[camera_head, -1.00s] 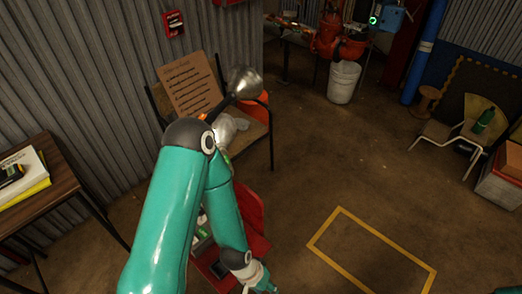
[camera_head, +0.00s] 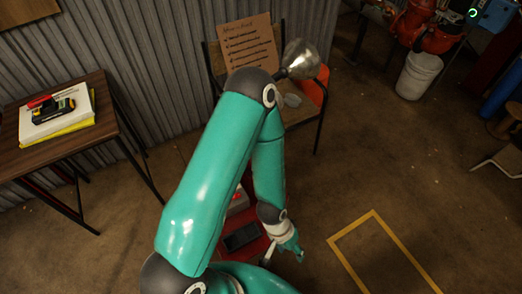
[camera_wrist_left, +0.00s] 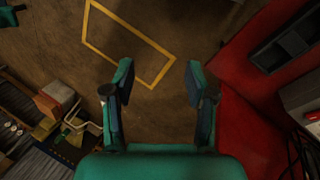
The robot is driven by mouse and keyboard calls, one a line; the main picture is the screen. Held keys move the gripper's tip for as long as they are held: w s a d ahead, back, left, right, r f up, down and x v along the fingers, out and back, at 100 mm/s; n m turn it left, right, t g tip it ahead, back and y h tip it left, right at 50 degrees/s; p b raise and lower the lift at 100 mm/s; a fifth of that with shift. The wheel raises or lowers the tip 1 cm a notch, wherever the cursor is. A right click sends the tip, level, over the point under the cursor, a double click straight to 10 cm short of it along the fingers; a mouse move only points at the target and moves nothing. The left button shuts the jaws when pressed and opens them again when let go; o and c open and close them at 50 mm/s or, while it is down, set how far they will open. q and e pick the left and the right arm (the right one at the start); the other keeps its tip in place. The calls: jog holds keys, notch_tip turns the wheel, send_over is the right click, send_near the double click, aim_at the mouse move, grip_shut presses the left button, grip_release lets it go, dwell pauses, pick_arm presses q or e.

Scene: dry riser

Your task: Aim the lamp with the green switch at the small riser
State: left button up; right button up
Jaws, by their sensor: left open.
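A lamp with a silver bell-shaped head (camera_head: 302,58) stands at the chair by the wall in the head view. Its lower part is hidden behind my left arm, and I cannot make out a green switch on it. Red pipework (camera_head: 425,25) with valves shows at the top right; I cannot tell whether it is the small riser. My left gripper (camera_head: 291,247) is low in front of the chair, well away from the lamp. In the left wrist view its two fingers (camera_wrist_left: 160,80) are apart with only floor between them. My right gripper is not in view.
A brown table (camera_head: 60,150) with papers and a yellow-black tool stands at the left. A cardboard sign (camera_head: 250,45) leans on the chair. A white bucket (camera_head: 415,76) stands below the red pipework. A yellow-taped rectangle (camera_head: 372,213) marks clear floor at the lower right.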

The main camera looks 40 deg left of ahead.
pick_arm(q)
jog(key=w+a+r+n+t+y+p, duration=0.1)
jog(key=w+a+r+n, duration=0.1)
jog(key=w+a+r, duration=0.55)
jog(key=w+a+r+n+p, duration=0.15)
jog(key=w+a, duration=0.35)
jog(key=a, duration=0.5)
jog(key=a+r+n+t, duration=0.1)
jog(key=a+r+n, duration=0.3)
jog(key=a+r, duration=0.95)
jog(key=shift+y, duration=0.3)
jog(key=x, duration=0.6)
jog(key=a+p+x, duration=0.1)
jog(key=x, duration=0.5)
jog(key=p+x, duration=0.1)
jog(key=x, duration=0.4)
jog(key=shift+w+a+f, duration=0.1)
jog(key=shift+w+f, duration=0.2)
jog(key=shift+f, duration=0.2)
grip_shut()
